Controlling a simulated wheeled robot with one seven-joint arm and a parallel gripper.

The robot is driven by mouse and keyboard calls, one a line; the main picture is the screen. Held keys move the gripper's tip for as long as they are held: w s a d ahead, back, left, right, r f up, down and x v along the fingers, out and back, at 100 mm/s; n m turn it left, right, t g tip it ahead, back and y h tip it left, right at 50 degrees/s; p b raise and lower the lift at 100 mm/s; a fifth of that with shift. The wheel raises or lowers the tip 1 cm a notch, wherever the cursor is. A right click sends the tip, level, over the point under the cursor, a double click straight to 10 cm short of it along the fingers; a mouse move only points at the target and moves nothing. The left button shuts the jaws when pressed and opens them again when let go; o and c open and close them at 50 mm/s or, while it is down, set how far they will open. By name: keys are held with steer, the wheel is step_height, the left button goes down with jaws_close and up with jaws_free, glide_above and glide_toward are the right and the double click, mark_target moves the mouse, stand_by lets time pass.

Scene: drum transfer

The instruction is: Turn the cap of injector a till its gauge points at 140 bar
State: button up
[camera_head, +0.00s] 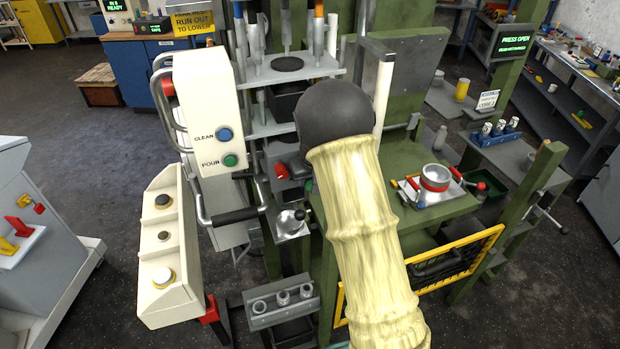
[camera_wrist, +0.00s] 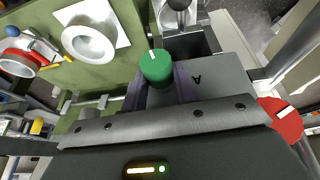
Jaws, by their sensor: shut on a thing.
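A green cap (camera_wrist: 156,66) with a white mark on top is in the wrist view, beside a grey panel lettered A (camera_wrist: 205,75). My gripper (camera_wrist: 158,88) is shut on this green cap, with the dark fingers around it. In the head view my arm hides the gripper; a bit of green (camera_head: 309,185) shows at the arm's left edge. I cannot make out a gauge dial or needle in either view.
A red knob with a white mark (camera_wrist: 282,118) is at the wrist view's right. A round pale dish (camera_wrist: 89,43) is at upper left. In the head view, a white panel with CLEAN and POUR buttons (camera_head: 205,120) stands left, and a yellow-framed guard (camera_head: 470,258) right.

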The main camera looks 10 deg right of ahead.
steer(key=shift+f, duration=0.15)
steer(key=y+b, duration=0.1)
steer(key=b, duration=0.2)
steer(key=shift+d+f, duration=0.2)
steer(key=y+b, duration=0.1)
steer(key=b, duration=0.1)
steer(key=m+y+b, duration=0.1)
steer(key=y+b, duration=0.1)
steer(key=b, duration=0.1)
steer(key=shift+d+g, duration=0.2)
steer(key=shift+g, duration=0.1)
steer(key=shift+r+y+b, duration=0.15)
steer(key=shift+y+b, duration=0.35)
steer(key=shift+b, duration=0.05)
steer(key=o, duration=1)
steer(key=shift+r, duration=0.1)
